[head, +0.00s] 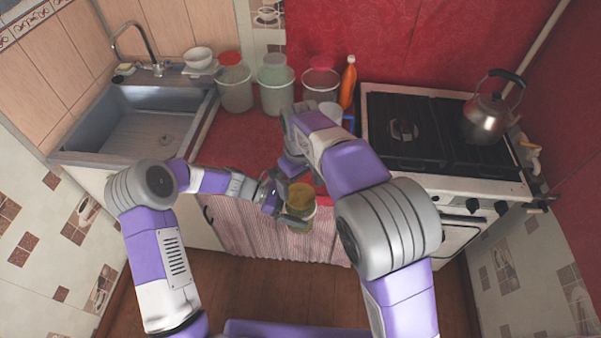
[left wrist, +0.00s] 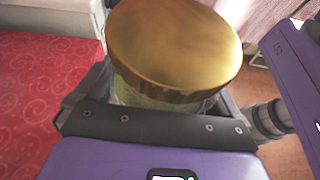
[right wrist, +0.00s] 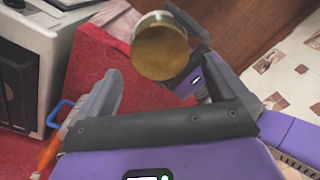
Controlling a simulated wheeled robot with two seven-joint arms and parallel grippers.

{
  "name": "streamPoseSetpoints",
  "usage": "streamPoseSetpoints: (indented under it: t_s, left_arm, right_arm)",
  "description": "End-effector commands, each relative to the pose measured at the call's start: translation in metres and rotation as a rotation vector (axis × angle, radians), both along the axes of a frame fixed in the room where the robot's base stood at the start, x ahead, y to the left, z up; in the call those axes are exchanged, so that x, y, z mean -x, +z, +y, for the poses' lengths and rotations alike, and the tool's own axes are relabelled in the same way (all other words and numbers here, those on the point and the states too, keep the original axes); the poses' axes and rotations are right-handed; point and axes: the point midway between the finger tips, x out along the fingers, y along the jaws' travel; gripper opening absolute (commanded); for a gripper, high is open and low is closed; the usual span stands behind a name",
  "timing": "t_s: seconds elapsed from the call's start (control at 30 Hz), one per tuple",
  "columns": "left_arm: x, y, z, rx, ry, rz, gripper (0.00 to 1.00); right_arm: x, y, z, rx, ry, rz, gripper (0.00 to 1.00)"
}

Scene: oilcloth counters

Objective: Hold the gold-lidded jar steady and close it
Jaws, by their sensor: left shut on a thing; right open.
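The jar (head: 301,222) has a greenish see-through body and a gold lid (head: 300,194) on its top. My left gripper (head: 287,207) is shut on the jar body and holds it in front of the counter's front edge. In the left wrist view the gold lid (left wrist: 175,42) covers the mouth, with the jar body (left wrist: 150,94) between my fingers. Whether the lid is tight cannot be told. My right gripper (right wrist: 158,75) is open and empty. In the right wrist view the gold lid (right wrist: 160,50) shows beyond its fingers, apparently apart from them. In the head view my right arm hides most of that gripper.
Lidded containers (head: 235,90) stand at the back of the red counter (head: 235,140), with an orange bottle (head: 348,85) and a blue-handled mug (head: 333,113). A sink (head: 150,125) is at left. A stove (head: 425,140) with a kettle (head: 487,118) is at right.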

Motion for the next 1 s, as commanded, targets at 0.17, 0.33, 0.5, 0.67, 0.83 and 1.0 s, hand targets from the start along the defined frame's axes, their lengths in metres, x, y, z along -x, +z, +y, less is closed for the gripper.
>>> streamPoseSetpoints:
  t_s: [0.17,0.33,0.5,0.67,0.83,1.0]
  left_arm:
    - [0.0,0.002,-0.001,0.004,-0.001,-0.002,0.12]
    - [0.0,0.002,-0.001,0.004,-0.001,-0.002,0.12]
    - [0.0,0.002,-0.001,0.004,-0.001,-0.002,0.12]
    - [0.0,0.002,-0.001,0.004,-0.001,-0.002,0.12]
    - [0.0,0.002,-0.001,0.004,-0.001,-0.002,0.12]
    - [0.0,0.002,-0.001,0.004,-0.001,-0.002,0.12]
  right_arm:
    - [0.0,-0.028,0.0,0.003,-0.001,0.002,1.0]
    - [0.0,-0.042,0.0,0.001,0.0,0.001,1.0]
    - [0.0,-0.046,0.0,0.0,0.0,-0.001,1.0]
    - [0.0,-0.045,0.0,0.0,0.0,-0.001,1.0]
    - [0.0,-0.045,0.0,0.0,0.0,-0.001,0.77]
    - [0.0,-0.045,0.0,0.0,0.0,-0.001,0.51]
